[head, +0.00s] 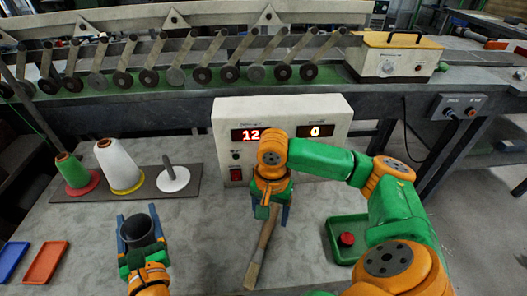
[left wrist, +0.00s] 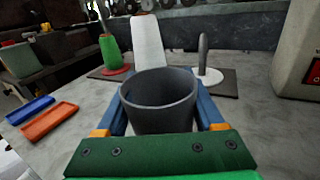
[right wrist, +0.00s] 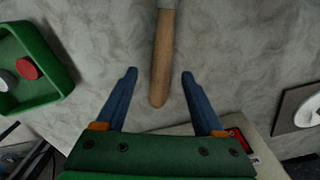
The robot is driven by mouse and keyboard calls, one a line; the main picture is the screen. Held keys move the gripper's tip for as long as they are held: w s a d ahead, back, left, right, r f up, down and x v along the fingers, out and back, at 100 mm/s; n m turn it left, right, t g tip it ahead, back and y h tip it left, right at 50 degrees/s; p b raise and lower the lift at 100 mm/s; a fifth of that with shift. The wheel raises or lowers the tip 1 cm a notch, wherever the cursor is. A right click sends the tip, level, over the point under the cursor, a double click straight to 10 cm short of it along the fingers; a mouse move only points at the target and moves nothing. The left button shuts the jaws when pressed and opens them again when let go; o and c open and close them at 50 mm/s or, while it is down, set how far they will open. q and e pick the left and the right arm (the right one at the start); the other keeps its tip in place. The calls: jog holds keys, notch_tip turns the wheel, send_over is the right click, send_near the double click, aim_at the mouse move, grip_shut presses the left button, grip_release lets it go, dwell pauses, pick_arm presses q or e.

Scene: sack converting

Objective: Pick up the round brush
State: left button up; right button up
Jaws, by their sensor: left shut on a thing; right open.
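The round brush (head: 262,248) lies on the table in the head view, its wooden handle toward the counter box and its pale end toward the front edge.
The counter box (head: 283,112) with red digits stands behind the brush. A green tray (head: 334,240) with a red round piece is to the right. Thread cones (head: 119,165) stand on a dark board at the back left. Blue and red trays (head: 45,262) lie far left. Table around the brush is clear.

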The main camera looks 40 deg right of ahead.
jog(key=shift+f, duration=0.85)
grip_shut()
